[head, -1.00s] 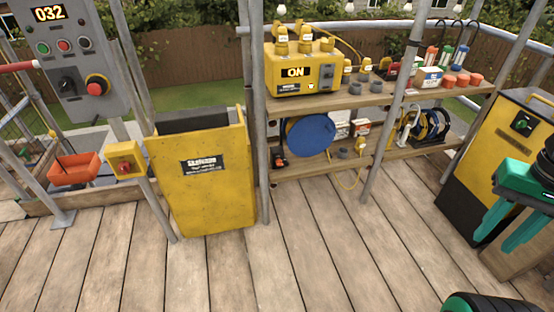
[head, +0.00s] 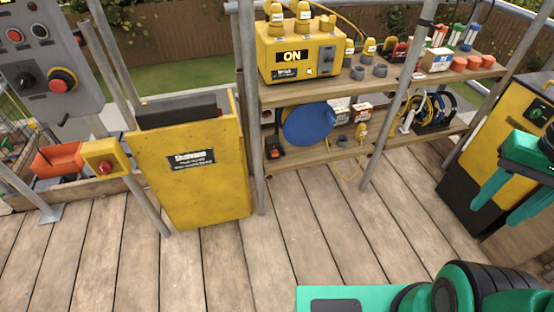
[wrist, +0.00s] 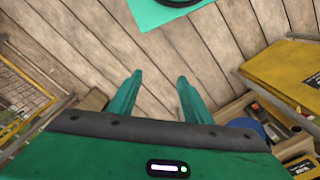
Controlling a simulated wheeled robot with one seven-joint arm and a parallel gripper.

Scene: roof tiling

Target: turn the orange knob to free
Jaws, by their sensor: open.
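I cannot pick out for certain an orange knob marked free. A small yellow box (head: 103,158) on the scaffold post at left carries a small red-orange knob (head: 105,167). The grey control panel (head: 40,100) above it has a red mushroom button (head: 62,81) in a yellow ring and a black rotary knob (head: 26,80). My gripper (head: 495,212) shows at the right edge in the head view, open, far from the box and panel. In the wrist view my gripper (wrist: 160,85) has two green fingers apart over bare planks, with nothing between them.
A yellow bin (head: 195,190) stands left of centre. Wooden shelves (head: 400,89) behind hold a yellow power box (head: 298,50), a blue reel (head: 308,124) and small parts. A yellow-black cabinet (head: 505,130) stands at right. The plank floor (head: 310,235) is clear in the middle.

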